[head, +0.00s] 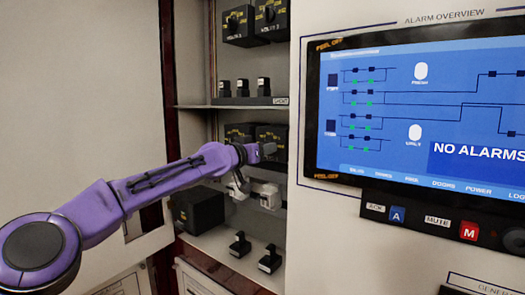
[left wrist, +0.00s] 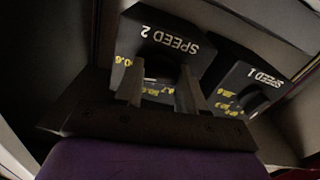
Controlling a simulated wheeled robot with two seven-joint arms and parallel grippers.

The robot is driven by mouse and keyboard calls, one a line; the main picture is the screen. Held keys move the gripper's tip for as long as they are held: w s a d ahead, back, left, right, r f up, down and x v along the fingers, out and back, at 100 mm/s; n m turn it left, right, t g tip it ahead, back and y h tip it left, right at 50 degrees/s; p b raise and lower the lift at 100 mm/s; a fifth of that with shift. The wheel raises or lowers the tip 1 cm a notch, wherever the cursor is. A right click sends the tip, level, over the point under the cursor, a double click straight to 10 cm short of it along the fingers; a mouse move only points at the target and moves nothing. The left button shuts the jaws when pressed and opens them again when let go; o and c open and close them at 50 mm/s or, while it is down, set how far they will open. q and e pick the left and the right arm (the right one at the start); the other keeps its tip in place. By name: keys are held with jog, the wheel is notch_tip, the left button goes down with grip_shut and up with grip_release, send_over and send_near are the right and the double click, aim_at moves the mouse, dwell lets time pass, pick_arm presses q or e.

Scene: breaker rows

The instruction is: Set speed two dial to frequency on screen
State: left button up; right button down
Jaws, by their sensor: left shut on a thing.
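The speed two dial (left wrist: 160,68) is a dark knob on a black box labelled SPEED 2 (left wrist: 175,42), upside down in the left wrist view, with yellow scale marks partly covered. My left gripper (left wrist: 158,88) has its two grey fingers on either side of the dial and is shut on it. In the head view, my left gripper (head: 266,150) is at the right box of the middle shelf row; the dial there is hidden. The screen (head: 430,115) shows a blue diagram page with NO ALARMS; I read no frequency on it. My right gripper is not in view.
A SPEED 1 box (left wrist: 250,85) stands beside the SPEED 2 box. Small black switches (head: 243,88) stand on the shelf above, and two more (head: 240,244) below. A black box (head: 198,208) is below the arm. The cabinet's right panel edge is close to the gripper.

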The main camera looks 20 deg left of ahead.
pick_arm(q)
jog(key=o, duration=1)
jog(key=shift+o, duration=0.2)
jog(key=b+v, duration=0.5)
jog(key=v, duration=0.5)
jog(key=shift+s, duration=0.25)
jog(key=shift+a, duration=0.15)
